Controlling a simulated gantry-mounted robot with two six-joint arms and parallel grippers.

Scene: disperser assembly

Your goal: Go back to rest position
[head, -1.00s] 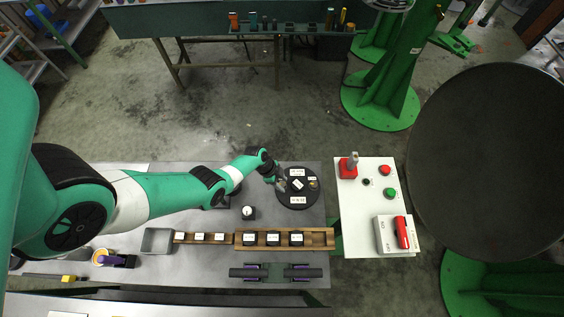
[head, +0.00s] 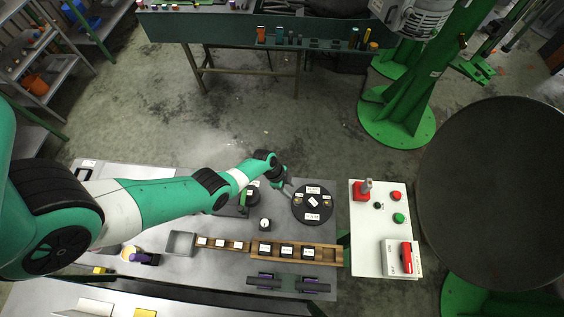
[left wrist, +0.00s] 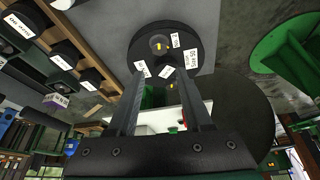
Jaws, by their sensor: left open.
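My left gripper (head: 284,184) is open at the upper left of the round black disc (head: 313,218) with white labels. In the left wrist view the two fingers of my left gripper (left wrist: 162,95) stand apart with nothing between them. The disc also shows there, beyond the fingertips (left wrist: 160,28). My left arm reaches across the grey table from the left. My right gripper is in neither view.
A wooden rack (head: 325,254) with labelled black blocks and a grey bin (head: 180,243) lie along the table. A small black round piece (head: 265,225) sits left of the disc. A white control panel (head: 378,222) with red and green buttons stands at the right.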

